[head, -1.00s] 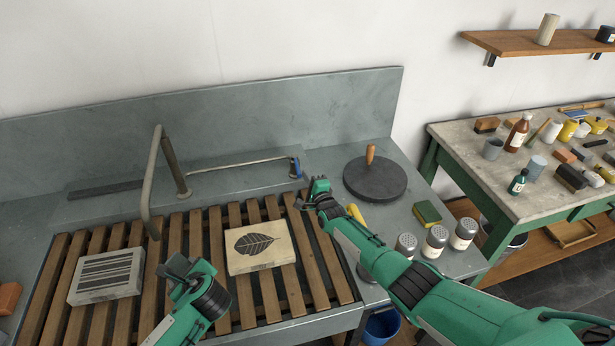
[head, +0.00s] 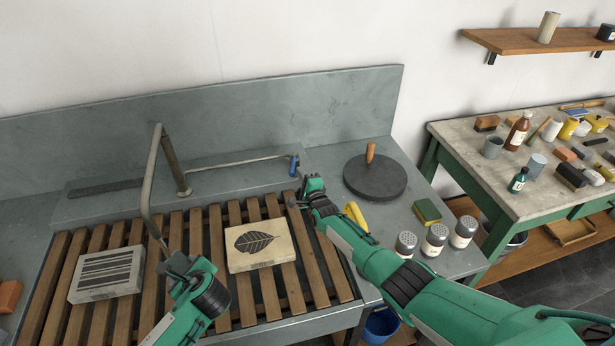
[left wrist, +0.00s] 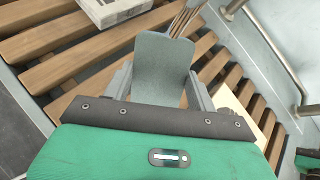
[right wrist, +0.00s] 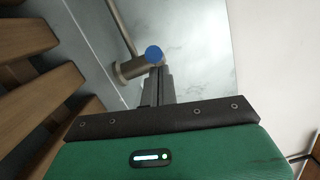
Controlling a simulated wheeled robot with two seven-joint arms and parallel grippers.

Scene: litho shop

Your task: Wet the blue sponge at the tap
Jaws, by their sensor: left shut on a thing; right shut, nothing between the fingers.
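A flat grey-blue piece, which I take for the blue sponge (left wrist: 163,65), is clamped in my left gripper (left wrist: 160,88). In the head view my left gripper (head: 178,266) holds it below the end of the bent tap spout (head: 147,195). Thin streaks (left wrist: 184,20), apparently water, run down to the far edge of the sponge in the left wrist view. My right gripper (head: 305,192) is shut and empty, just below the blue tap lever (head: 294,165). In the right wrist view the lever's round blue end (right wrist: 153,54) sits just beyond the fingertips; contact cannot be told.
Slatted wood (head: 185,225) covers the sink. A leaf-print block (head: 250,262) and a striped block (head: 110,285) lie on it. A round dark disc with a wooden knob (head: 375,185), a green-yellow sponge (head: 427,212) and shakers (head: 435,240) stand to the right.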

